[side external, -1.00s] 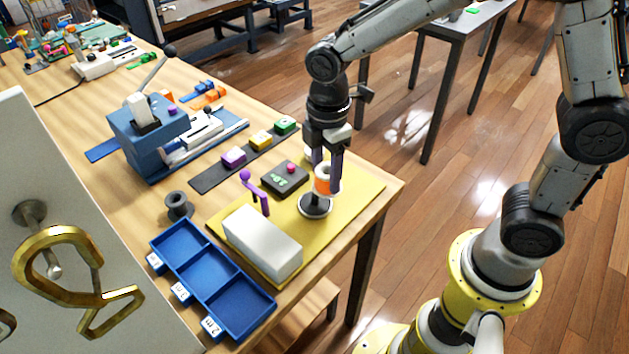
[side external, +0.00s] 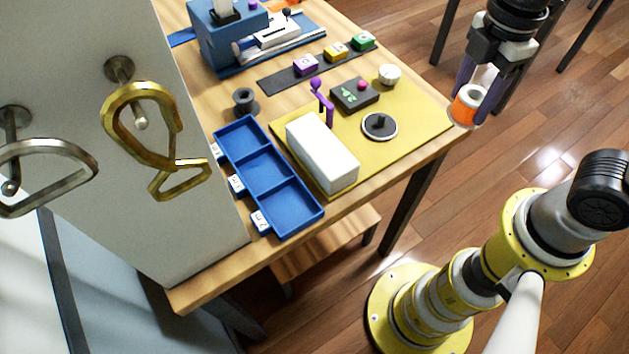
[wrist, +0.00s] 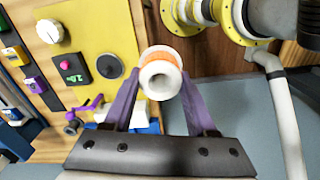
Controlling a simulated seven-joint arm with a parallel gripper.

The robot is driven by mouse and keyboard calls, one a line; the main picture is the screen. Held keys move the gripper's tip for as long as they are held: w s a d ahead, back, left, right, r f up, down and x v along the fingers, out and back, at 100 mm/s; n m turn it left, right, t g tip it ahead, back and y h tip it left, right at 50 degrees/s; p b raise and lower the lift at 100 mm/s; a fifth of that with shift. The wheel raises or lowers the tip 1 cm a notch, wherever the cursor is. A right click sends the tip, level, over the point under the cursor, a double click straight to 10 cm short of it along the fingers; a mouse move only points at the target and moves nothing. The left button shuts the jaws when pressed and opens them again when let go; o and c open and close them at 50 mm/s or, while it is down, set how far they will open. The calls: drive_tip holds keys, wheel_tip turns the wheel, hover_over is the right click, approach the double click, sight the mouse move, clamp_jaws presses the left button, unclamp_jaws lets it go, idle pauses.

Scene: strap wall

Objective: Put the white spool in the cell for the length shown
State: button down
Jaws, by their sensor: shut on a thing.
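My gripper (side external: 467,108) is shut on a white spool (side external: 468,103) with an orange winding, held in the air beyond the table's right edge. The spool also shows between my purple fingers in the wrist view (wrist: 160,73). A round dark spindle base (side external: 380,125) stands empty on the yellow mat. A dark display box (side external: 353,96) with green characters and a pink button sits behind it; the characters are too small to read surely. A blue tray (side external: 283,182) has three cells in a row, all empty, with white labels I cannot read surely.
A white block (side external: 322,152) and a purple lever (side external: 322,105) stand between the mat's middle and the tray. A small white round piece (side external: 389,75) is at the mat's back. A dark spool (side external: 245,100) stands behind the tray. A grey panel (side external: 200,180) with metal buckles rises at left.

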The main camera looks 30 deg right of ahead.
drive_tip(key=shift+w+a+r+n, duration=0.1)
drive_tip(key=shift+w+r+n, duration=0.1)
drive_tip(key=shift+w+n, duration=0.25)
drive_tip(key=s+a+f+n, duration=0.2)
drive_tip(key=a+n, duration=1)
drive_tip(key=a, duration=0.6)
drive_tip(key=w+a+f, duration=0.6)
drive_tip(key=a, duration=0.1)
drive_tip(key=w+a+f, duration=0.3)
drive_tip(key=shift+a+f, duration=0.2)
drive_tip(key=shift+f, duration=1.8)
drive_tip(key=shift+f, duration=0.15)
drive_tip(key=shift+c, duration=2.4)
unclamp_jaws()
